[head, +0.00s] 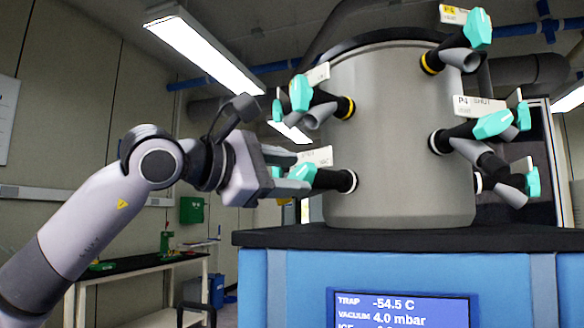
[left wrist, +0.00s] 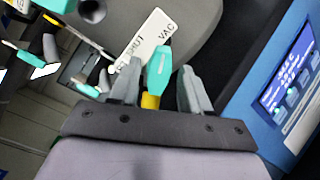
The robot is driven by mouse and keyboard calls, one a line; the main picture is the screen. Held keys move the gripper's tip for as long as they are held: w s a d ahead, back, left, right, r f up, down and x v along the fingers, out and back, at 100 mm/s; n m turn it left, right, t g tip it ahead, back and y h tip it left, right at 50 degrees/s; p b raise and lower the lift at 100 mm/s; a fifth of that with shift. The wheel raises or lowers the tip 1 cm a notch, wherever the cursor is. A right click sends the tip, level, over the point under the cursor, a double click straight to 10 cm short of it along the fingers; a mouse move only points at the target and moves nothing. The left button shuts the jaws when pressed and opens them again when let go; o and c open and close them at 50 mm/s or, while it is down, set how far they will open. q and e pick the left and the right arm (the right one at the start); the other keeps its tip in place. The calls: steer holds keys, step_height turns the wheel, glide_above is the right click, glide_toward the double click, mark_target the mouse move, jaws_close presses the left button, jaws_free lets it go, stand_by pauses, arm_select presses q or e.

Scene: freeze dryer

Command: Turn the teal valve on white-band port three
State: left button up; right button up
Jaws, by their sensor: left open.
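The teal valve handle (head: 303,174) is on the lower left port of the grey drum, a black stub with a white band (head: 351,181). My left gripper (head: 287,172) is at this handle, its fingers open on either side of it. In the left wrist view, the teal handle (left wrist: 158,70) stands between the two open fingers, with a gap visible on the right; contact on the left is unclear. A white tag (left wrist: 146,40) beside it reads SHUT and VAC; its port number is hard to read. My right gripper is not in view.
A yellow-band port with a teal handle (head: 301,93) sits just above my left gripper. Other teal-handled ports crowd the drum's right side, including a white-band one tagged P4 (head: 478,105). The black top (head: 400,238) of the blue cabinet lies below. Left of the drum is open room.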

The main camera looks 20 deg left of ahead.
arm_select(q)
steer(key=shift+w+d, duration=0.3)
steer(key=shift+w, duration=0.1)
jaws_close()
